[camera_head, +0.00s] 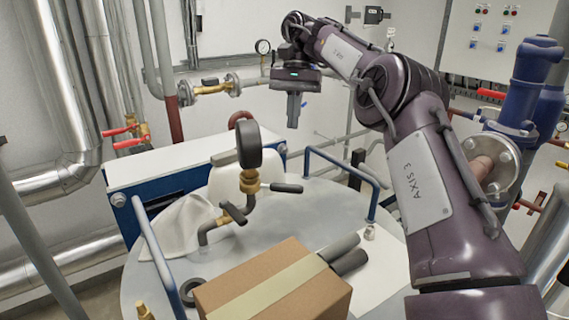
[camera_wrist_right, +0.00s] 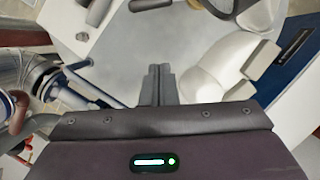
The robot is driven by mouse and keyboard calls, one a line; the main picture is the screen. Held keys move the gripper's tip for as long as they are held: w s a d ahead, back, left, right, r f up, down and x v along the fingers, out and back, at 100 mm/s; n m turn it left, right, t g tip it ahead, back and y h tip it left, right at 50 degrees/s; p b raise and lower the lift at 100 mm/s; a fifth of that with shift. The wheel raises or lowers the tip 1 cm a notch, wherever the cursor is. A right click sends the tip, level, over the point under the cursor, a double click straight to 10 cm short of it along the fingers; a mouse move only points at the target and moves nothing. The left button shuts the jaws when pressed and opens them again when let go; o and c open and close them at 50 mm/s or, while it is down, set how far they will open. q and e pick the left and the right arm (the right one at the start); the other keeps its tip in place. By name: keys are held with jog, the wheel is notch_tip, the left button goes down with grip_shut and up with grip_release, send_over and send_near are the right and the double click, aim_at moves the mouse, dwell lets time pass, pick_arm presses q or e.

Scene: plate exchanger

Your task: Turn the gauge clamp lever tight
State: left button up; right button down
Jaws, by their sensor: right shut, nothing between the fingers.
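The gauge (camera_head: 249,145) has a round dark head and stands upright on a brass fitting (camera_head: 250,181) over the round grey tabletop. A black lever handle (camera_head: 286,187) sticks out to the right of the fitting. A second dark lever (camera_head: 233,213) sits lower left on the bent pipe. I cannot tell from the look alone which is the clamp lever. My right gripper (camera_head: 293,110) is above and to the right of the gauge, pointing down, shut and empty, apart from both levers. Its closed fingers show in the right wrist view (camera_wrist_right: 158,85). My left gripper is not in view.
A taped cardboard box (camera_head: 272,285) and dark cylinders (camera_head: 345,255) occupy the tabletop front (camera_head: 315,211). Blue rails (camera_head: 338,167) stand at its sides. A white cloth (camera_head: 181,225) lies left of the gauge. A blue-and-white box (camera_head: 180,165) stands behind. Pipes and valves line the wall.

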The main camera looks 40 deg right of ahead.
aim_at(281, 188)
jog(key=s+a+f+b, duration=0.4)
jog(key=f+b, duration=0.4)
jog(key=f, duration=0.2)
jog(key=shift+s+a+n, duration=0.4)
jog(key=shift+a, duration=0.25)
jog(key=shift+d, duration=0.1)
